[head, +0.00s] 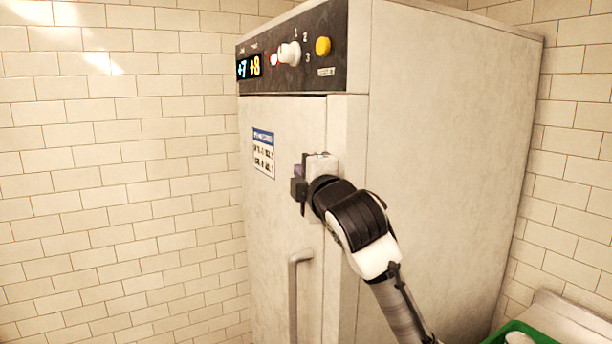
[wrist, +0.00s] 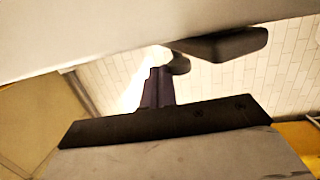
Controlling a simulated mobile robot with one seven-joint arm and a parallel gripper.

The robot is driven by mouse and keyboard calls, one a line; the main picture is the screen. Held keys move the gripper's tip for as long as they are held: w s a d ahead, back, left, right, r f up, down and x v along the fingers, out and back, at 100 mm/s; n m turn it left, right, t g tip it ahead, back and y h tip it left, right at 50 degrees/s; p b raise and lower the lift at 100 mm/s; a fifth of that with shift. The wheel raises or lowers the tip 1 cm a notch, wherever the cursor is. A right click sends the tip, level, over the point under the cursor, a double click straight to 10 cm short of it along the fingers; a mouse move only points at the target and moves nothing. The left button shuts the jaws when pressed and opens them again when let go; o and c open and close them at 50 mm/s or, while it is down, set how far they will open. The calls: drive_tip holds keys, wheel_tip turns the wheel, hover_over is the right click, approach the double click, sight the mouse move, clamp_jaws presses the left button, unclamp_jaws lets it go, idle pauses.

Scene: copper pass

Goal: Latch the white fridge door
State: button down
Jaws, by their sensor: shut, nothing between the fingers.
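The white fridge (head: 440,150) stands against the tiled wall. Its front door (head: 275,225) looks flush with the frame in the head view, though I cannot tell whether it is fully closed. A vertical bar handle (head: 294,300) is on the door's lower part. My gripper (head: 299,188) is shut and empty at the door's right edge, above the handle. A small purple piece (head: 298,170) shows beside it, perhaps part of the latch; a dark purple upright piece (wrist: 158,88) also shows in the wrist view. My arm and gripper hide much of the latch area, so its state is unclear.
A dark control panel (head: 300,50) with a lit display, a white knob and a yellow button runs above the door. A label (head: 263,153) is on the door. A green crate (head: 515,328) sits at the lower right. Tiled walls flank the fridge closely.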

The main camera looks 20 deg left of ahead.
drive_tip(key=shift+w+a+f+b, duration=0.3)
drive_tip(key=shift+a+f, duration=0.1)
drive_tip(key=shift+f, duration=0.1)
idle(1.7)
